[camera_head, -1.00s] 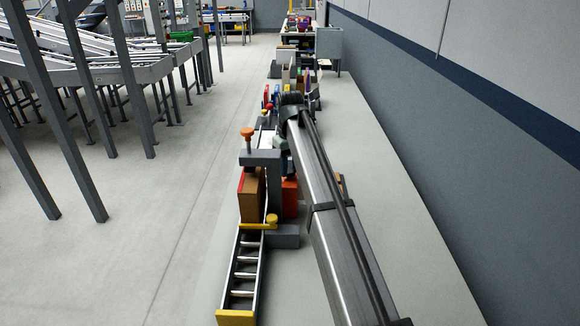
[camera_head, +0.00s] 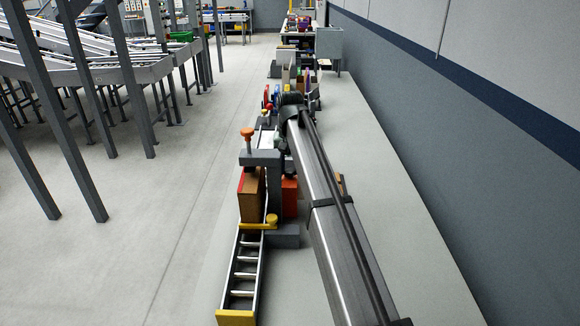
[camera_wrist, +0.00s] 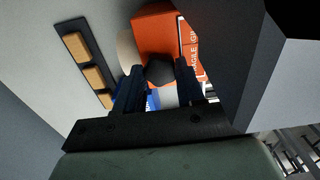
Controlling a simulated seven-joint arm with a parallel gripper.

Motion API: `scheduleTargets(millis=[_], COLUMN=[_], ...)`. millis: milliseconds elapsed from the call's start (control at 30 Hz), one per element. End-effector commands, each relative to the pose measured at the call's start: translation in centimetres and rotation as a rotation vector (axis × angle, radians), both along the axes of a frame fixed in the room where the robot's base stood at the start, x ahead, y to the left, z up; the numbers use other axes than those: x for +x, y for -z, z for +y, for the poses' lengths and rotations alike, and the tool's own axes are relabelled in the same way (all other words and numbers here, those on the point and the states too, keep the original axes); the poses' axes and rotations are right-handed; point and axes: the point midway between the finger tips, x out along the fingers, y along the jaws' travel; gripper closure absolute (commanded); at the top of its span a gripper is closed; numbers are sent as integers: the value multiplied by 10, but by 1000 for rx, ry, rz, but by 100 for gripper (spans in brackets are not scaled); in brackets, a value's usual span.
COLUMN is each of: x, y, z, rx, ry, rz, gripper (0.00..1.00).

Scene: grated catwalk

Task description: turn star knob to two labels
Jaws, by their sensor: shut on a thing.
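In the wrist view a dark, faceted knob (camera_wrist: 160,72) sits between the two fingertips of my gripper (camera_wrist: 162,78). The jaws are closed on its sides. A pale beige round surface (camera_wrist: 126,52) shows partly behind the left finger; I cannot tell whether the knob is joined to it. There my arm hides the knob, and the fingertips cannot be made out. No separate pair of setting labels can be read.
A grey clamp-like frame (camera_head: 262,158) with an orange-topped knob (camera_head: 247,133) stands beside my arm, around a brown box (camera_head: 252,196). A large grey block (camera_wrist: 280,70) is close on the right in the wrist view.

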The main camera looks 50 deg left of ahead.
Motion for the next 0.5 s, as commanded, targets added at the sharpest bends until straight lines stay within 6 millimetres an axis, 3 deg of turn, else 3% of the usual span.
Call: scheduleTargets(millis=[433,467,500], x=[0,0,0], y=[0,0,0], z=[0,0,0], rx=[0,0,0], ry=[12,12,12], rz=[0,0,0], gripper=[92,61,57])
